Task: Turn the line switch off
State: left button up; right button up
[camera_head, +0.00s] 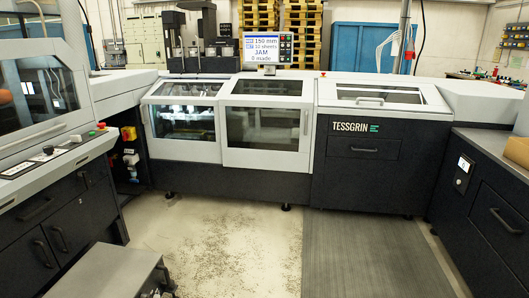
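A red rotary switch on a yellow plate (128,133) is on the dark end panel of the left machine, low at the left. It looks like a line switch, but its setting is too small to read. Below it is a small light-coloured part with a red spot (130,158). A display screen (267,48) above the stitching line reads 150 mm, 10 sheets, JAM and 8 made. Neither of my grippers is in view.
The stitching machine (350,150) spans the back with its covers down. A control panel (50,155) with buttons is at the left. A grey metal box-like thing (95,272) is at the lower left.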

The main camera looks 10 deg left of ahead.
aim_at(126, 136)
jog(key=i+u, duration=0.15)
jog(key=i, duration=0.55)
jog(key=i+u, duration=0.15)
jog(key=i, duration=0.6)
jog(key=i+l+u, duration=0.15)
jog(key=i, duration=0.55)
jog(key=i+u, duration=0.3)
jog(key=i, duration=0.25)
jog(key=i+u, duration=0.3)
jog(key=i, duration=0.25)
jog(key=i+l+u, duration=0.3)
jog(key=i, duration=0.25)
jog(key=i+l+u, duration=0.3)
jog(key=i, duration=0.2)
jog(key=i+u, duration=0.35)
jog(key=i+l, duration=0.25)
jog(key=i, duration=0.2)
jog(key=i+l+z, duration=0.1)
jog(key=i, duration=0.3)
jog(key=l, duration=0.1)
